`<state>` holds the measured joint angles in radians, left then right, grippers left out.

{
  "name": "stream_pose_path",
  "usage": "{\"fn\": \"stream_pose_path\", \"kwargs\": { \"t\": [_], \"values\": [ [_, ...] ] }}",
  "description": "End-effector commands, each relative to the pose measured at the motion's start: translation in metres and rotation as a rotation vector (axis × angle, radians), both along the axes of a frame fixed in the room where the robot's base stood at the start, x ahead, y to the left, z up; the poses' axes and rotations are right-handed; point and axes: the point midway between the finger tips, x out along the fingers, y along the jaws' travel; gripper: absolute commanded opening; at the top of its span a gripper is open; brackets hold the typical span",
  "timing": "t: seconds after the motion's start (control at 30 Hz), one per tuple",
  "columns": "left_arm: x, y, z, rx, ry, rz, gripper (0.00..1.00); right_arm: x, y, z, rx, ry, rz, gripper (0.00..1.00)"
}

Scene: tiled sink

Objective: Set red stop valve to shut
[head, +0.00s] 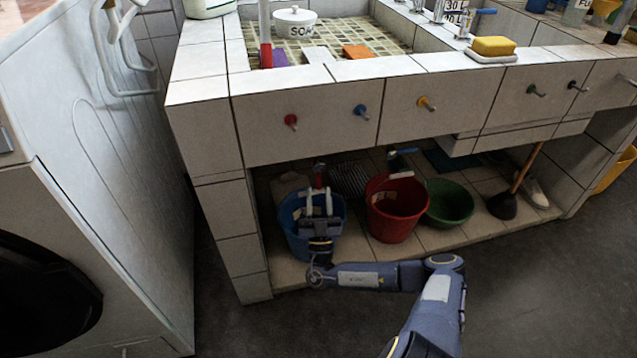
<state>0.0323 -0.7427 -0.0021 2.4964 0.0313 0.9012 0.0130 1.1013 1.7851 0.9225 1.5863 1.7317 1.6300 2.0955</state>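A small valve with a red lever handle (319,178) shows in the shade under the sink, above the blue bucket. I take it for the red stop valve; its lever appears to point down toward me. My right gripper (319,192) is in front of the blue bucket, pointing away from me and up at the red lever. Its two pale fingers are apart, with the lever's lower end between or just beyond their tips. I cannot tell whether they touch it. My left gripper is not in view.
A blue-handled valve (403,153) is farther right. A blue bucket (291,222), red bucket (398,213) and green basin (449,203) stand on the ledge, near my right arm. A plunger (503,204) stands right. Red, blue and yellow knobs line the front above.

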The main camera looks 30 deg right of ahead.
Motion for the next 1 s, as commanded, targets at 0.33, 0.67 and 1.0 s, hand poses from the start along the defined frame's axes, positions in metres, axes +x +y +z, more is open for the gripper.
{"fn": "stream_pose_path", "kwargs": {
  "t": [0.33, 0.67, 1.0],
  "values": [
    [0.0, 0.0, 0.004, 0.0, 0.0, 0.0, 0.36, -0.022, 0.01, -0.024, 0.0, -0.001, -0.001, 0.34],
    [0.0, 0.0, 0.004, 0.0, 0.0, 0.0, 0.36, -0.022, 0.011, -0.024, 0.0, -0.001, 0.0, 0.34],
    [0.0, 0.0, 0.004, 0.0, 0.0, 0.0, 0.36, -0.019, 0.047, 0.027, -0.266, -0.067, 0.08, 0.34]
  ]
}}
